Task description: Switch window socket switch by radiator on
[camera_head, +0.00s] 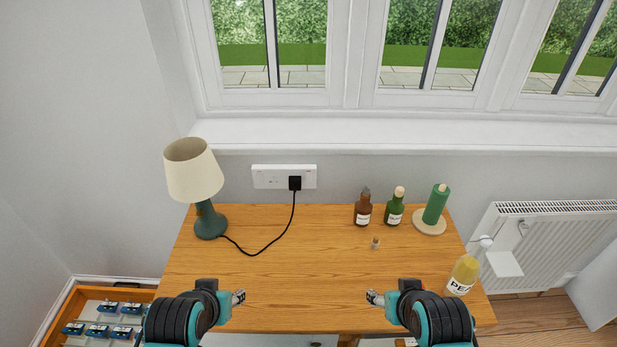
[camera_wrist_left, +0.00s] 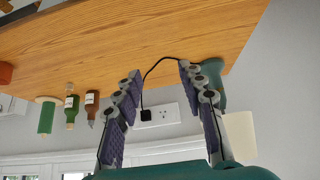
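A white double wall socket (camera_head: 270,177) is under the window sill, behind the wooden desk. A black plug (camera_head: 295,183) fills its right side, with a cable running to the lamp. The socket also shows in the left wrist view (camera_wrist_left: 170,113), inverted, between my fingers but well beyond them. Its switches are too small to read as on or off. My left gripper (camera_head: 238,297) is open and empty above the desk's front left; its spread fingers show in the wrist view (camera_wrist_left: 165,95). My right gripper (camera_head: 375,298) is above the front right; its finger opening is unclear.
The desk (camera_head: 300,270) is clear in the middle. A lamp (camera_head: 195,170) stands back left. Two bottles (camera_head: 363,208) (camera_head: 395,207), a green roll on a stand (camera_head: 436,205) and a small cork-like piece (camera_head: 375,243) are right. A yellow bottle (camera_head: 464,273) and radiator (camera_head: 555,240) are farther right.

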